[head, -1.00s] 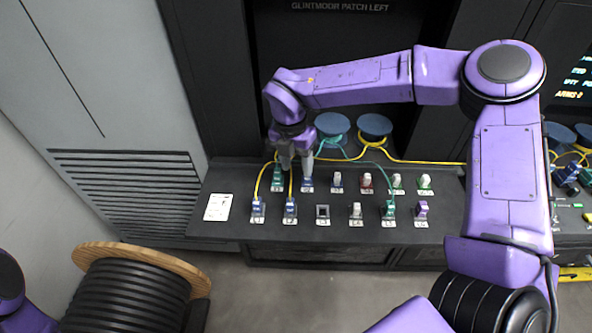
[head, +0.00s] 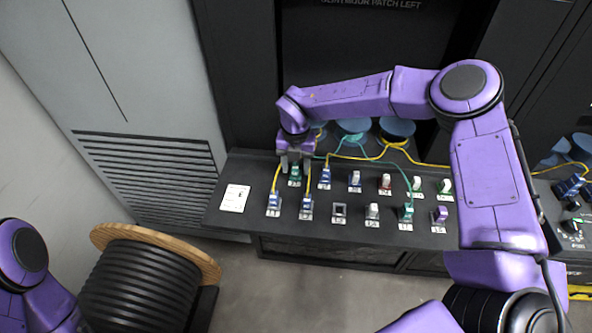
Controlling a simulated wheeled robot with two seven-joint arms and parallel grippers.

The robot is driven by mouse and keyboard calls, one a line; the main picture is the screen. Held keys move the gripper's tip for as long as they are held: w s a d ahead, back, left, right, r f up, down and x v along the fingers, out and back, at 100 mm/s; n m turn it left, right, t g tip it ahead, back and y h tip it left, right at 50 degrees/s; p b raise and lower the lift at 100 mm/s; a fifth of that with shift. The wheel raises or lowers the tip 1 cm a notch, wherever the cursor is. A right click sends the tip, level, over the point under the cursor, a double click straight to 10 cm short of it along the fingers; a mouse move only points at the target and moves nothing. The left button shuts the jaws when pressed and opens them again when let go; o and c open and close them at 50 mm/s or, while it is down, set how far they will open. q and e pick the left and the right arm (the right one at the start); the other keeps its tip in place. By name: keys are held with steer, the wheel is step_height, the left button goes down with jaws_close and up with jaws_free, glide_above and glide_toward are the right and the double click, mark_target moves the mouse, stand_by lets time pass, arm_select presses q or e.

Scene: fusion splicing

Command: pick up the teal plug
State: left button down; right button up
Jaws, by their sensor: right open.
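A teal plug (head: 295,174) sits upright in the back row of the dark panel, near its left end. My right gripper (head: 295,165) is open and right above it, with one finger on each side of its top; I cannot tell whether they touch it. The gripper hides part of the plug and its cable. A second teal plug (head: 407,212) stands in the front row to the right, with a teal cable running back from it. My left arm shows at the lower left, but its gripper is out of frame.
Blue plugs with yellow cables stand close by: one (head: 325,177) to the right, others (head: 274,202) in front. White, red and purple plugs fill sockets further right; one socket (head: 339,210) is empty. A white card (head: 235,198) lies left. A cable drum (head: 140,285) stands on the floor.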

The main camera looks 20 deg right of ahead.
steer(key=shift+w+f, duration=0.1)
steer(key=shift+f, duration=0.45)
steer(key=c, duration=0.9)
steer(key=shift+r, duration=0.15)
steer(key=shift+c, duration=0.2)
